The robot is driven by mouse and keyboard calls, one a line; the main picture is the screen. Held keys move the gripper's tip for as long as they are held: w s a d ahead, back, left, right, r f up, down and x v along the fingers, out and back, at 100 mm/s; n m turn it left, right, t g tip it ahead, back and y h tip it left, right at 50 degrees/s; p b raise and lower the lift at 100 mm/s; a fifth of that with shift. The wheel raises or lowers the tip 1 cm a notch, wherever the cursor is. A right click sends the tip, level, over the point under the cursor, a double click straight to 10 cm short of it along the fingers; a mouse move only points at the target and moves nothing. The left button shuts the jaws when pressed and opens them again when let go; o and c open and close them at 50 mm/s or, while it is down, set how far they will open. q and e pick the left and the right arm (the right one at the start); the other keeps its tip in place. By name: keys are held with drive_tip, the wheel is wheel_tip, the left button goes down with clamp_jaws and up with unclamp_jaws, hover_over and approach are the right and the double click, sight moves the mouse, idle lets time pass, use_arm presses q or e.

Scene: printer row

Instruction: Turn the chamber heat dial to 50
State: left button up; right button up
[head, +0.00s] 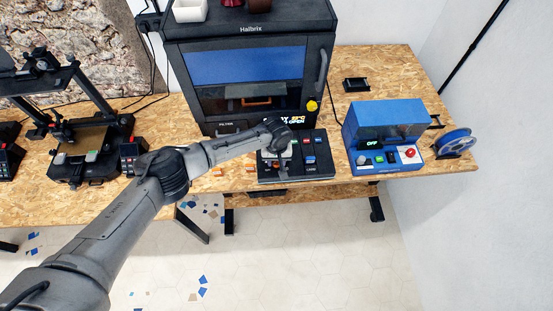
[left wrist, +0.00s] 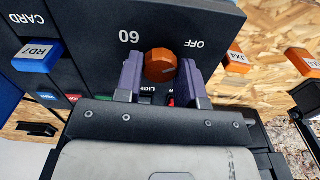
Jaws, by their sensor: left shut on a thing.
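The chamber heat dial is an orange round knob (left wrist: 160,65) on a black control panel (left wrist: 110,60), with a mark that seems to read 60 and an OFF mark beside it in the left wrist view. My left gripper (left wrist: 160,80) has its two purple fingers on either side of the knob, shut on it. Which mark the knob points at is not clear. In the head view my left gripper (head: 271,158) reaches down onto the black panel (head: 318,172) in front of the printer, and my wrist hides the knob. My right gripper is not in view.
A black printer (head: 250,32) with a lit display stands behind the panel. A blue box (head: 385,112) reading OFF and a blue spool (head: 456,142) stand to the right. An open-frame printer (head: 85,140) is at the left. Orange tags (left wrist: 300,60) lie beside the panel.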

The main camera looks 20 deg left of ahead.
use_arm(q)
drive_tip(key=c, duration=0.3)
